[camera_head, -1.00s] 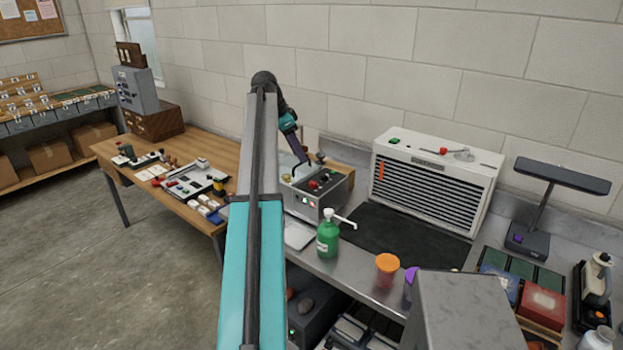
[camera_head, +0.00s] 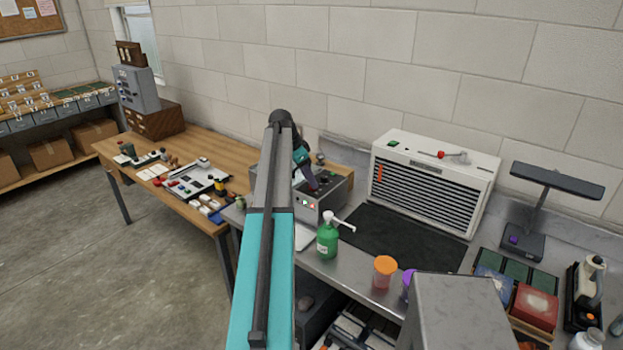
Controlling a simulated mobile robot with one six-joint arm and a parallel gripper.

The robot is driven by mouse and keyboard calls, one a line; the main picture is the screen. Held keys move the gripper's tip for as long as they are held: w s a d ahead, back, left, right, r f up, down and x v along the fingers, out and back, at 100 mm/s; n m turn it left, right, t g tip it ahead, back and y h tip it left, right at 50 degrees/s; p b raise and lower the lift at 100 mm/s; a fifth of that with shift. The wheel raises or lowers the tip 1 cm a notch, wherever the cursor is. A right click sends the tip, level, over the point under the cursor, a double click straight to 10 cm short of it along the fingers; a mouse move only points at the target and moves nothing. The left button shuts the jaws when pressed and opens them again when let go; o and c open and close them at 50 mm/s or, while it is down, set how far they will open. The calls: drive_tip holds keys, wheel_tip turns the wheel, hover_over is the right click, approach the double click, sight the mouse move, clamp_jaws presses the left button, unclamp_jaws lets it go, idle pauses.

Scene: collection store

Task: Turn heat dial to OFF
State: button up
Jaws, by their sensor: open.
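A grey control box (camera_head: 326,207) stands on the metal bench, with knobs on its sloped top and small lit red and green lights on its front. A dark knob (camera_head: 323,178) shows on the top; which knob is the heat dial is too small to read. My gripper (camera_head: 314,188) is open and reaches down over the box's top panel, close to the knobs. The red knob is hidden behind it. I cannot tell whether the fingers touch a knob.
A green pump bottle (camera_head: 327,241) stands just in front of the box. A white louvred unit (camera_head: 434,182) is behind a black mat (camera_head: 405,238) to the right. Orange-lidded (camera_head: 384,272) and purple-lidded (camera_head: 409,285) jars are near the front edge. The wooden table (camera_head: 225,169) holds small items.

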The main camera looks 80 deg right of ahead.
drive_tip(key=shift+p+x, duration=0.3)
drive_tip(key=shift+x, duration=0.75)
